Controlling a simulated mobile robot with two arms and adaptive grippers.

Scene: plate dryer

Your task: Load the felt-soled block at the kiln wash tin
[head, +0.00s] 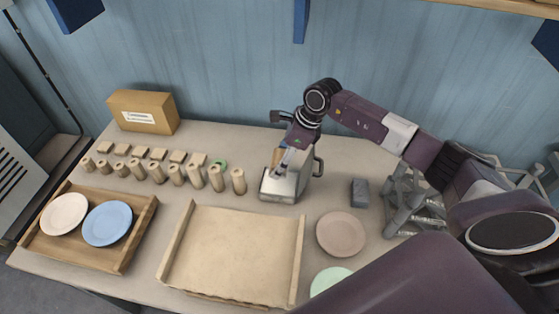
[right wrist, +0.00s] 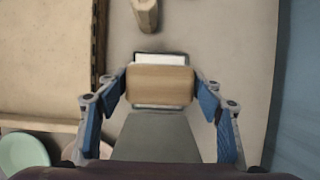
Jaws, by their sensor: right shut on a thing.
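My right gripper (head: 284,168) reaches down from above at a metal tin (head: 278,190) near the back middle of the table. In the right wrist view its blue-padded fingers (right wrist: 160,88) are shut on the sides of a wooden block (right wrist: 160,80). The block also shows as a brown patch (head: 277,157) beside the fingers in the head view. In the right wrist view a pale, dark-edged tin (right wrist: 160,57) shows behind and below the block. The block's underside and felt are hidden, and I cannot tell whether it touches the tin. My left gripper is out of view.
Several wooden pegs (head: 238,181) and flat blocks stand left of the tin, near a cardboard box (head: 143,111). A tray (head: 128,250) holds two plates. A wide wooden board (head: 235,250) lies in front. A pink plate (head: 341,233), grey block (head: 360,192) and grey rack (head: 407,197) are right.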

